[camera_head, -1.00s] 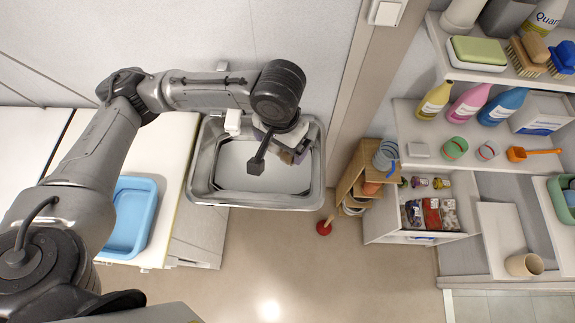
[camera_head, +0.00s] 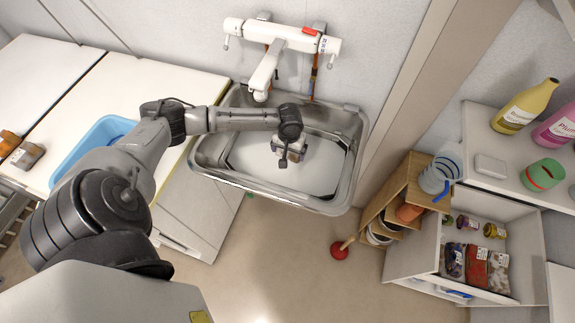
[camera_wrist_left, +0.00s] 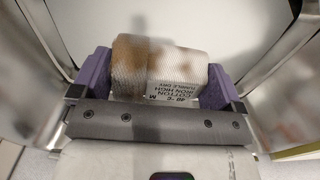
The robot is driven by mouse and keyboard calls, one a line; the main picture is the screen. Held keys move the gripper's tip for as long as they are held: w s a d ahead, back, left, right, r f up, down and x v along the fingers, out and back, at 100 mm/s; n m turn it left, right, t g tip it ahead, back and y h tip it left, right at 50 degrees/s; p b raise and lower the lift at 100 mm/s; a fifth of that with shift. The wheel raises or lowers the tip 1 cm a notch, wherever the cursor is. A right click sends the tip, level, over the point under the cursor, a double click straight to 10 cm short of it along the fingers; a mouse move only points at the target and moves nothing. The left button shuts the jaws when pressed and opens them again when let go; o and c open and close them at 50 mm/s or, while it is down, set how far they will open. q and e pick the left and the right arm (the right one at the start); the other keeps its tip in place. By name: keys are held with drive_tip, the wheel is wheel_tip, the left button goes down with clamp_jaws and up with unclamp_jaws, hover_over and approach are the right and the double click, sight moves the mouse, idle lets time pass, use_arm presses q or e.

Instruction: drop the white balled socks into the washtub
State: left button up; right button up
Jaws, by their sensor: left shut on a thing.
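The white balled socks (camera_wrist_left: 160,70) show in the left wrist view as a ribbed white bundle with brown stains and a printed care label. My left gripper (camera_wrist_left: 157,80) is shut on them, one purple finger at each side. In the head view my left gripper (camera_head: 290,157) hangs over the middle of the metal washtub (camera_head: 345,192), inside its rim outline. The wrist and arm hide most of the socks there. I cannot tell how far they are above the tub floor. My right gripper is not in view.
A white wall tap (camera_head: 275,62) reaches over the tub's back edge. A blue basin (camera_head: 88,150) sits on the white counter (camera_head: 45,75) at left. At right stand a wooden rack (camera_head: 403,192) and an open white drawer unit (camera_head: 417,250). A red plunger (camera_head: 340,250) stands on the floor.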

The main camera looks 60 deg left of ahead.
sight(281, 152)
use_arm(q)
drive_tip(key=a+f, duration=0.1)
drive_tip(key=f, duration=0.1)
drive_tip(key=s+a+f+b, duration=0.1)
drive_tip(key=a+f, duration=0.1)
drive_tip(key=shift+s, duration=0.15)
drive_tip(key=shift+a+f+b, duration=0.1)
drive_tip(key=shift+f+b, duration=0.1)
drive_tip(key=shift+b, duration=0.15)
wheel_tip(281, 152, down, 9)
drive_tip(key=b, duration=1.2)
drive_tip(key=shift+f, duration=0.15)
drive_tip(key=shift+f+b, duration=0.2)
drive_tip(key=shift+b, duration=0.3)
drive_tip(key=shift+r, duration=0.1)
drive_tip(key=shift+f+p, duration=0.3)
drive_tip(key=shift+f, duration=0.3)
